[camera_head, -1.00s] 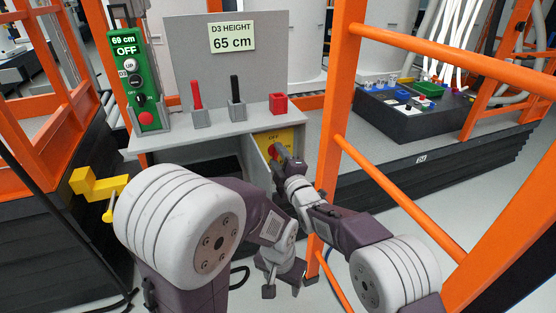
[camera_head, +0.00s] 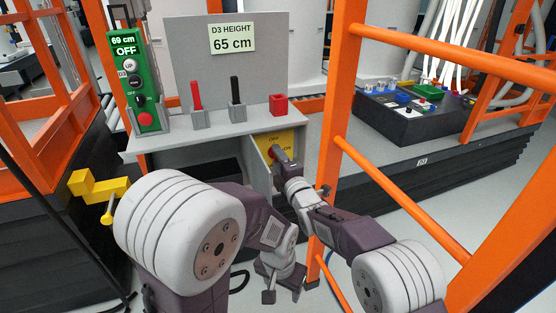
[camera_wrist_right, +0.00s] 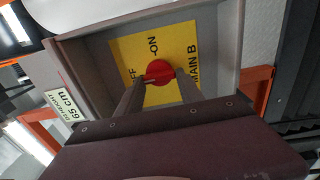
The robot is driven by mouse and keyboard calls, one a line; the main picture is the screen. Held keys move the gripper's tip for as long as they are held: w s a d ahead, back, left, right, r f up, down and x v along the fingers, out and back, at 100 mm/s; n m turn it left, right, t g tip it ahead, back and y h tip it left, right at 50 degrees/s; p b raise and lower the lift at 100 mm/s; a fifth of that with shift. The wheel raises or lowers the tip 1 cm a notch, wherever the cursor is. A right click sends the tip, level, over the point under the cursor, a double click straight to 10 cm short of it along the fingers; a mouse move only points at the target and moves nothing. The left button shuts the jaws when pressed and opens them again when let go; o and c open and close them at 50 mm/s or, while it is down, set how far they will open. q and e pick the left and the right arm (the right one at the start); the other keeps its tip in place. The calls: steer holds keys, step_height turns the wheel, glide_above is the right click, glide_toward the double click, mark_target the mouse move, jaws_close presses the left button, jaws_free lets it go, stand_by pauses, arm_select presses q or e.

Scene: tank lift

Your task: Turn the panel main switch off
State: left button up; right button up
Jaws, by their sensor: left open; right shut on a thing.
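The main switch is a red knob (camera_wrist_right: 158,72) on a yellow plate (camera_wrist_right: 182,45) marked ON and MAIN B, with OFF partly covered. In the head view the yellow plate (camera_head: 289,137) sits in the recess under the grey shelf, and the knob is mostly hidden by my gripper. My right gripper (camera_wrist_right: 160,78) is shut on the knob, one finger on each side. I cannot tell exactly which mark the knob points to. My left gripper (camera_head: 283,295) is open and empty, hanging low in front of the panel.
A green pendant (camera_head: 137,80) reading 69 cm and OFF hangs left. The grey shelf (camera_head: 215,133) holds a red handle (camera_head: 196,95), a black handle (camera_head: 235,90) and a red block (camera_head: 278,104). A yellow crank (camera_head: 98,187) is at left.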

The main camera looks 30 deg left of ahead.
steer(key=shift+f, duration=0.1)
steer(key=o, duration=1.4)
steer(key=shift+s, duration=0.1)
steer(key=p+v, duration=0.1)
steer(key=v, duration=0.8)
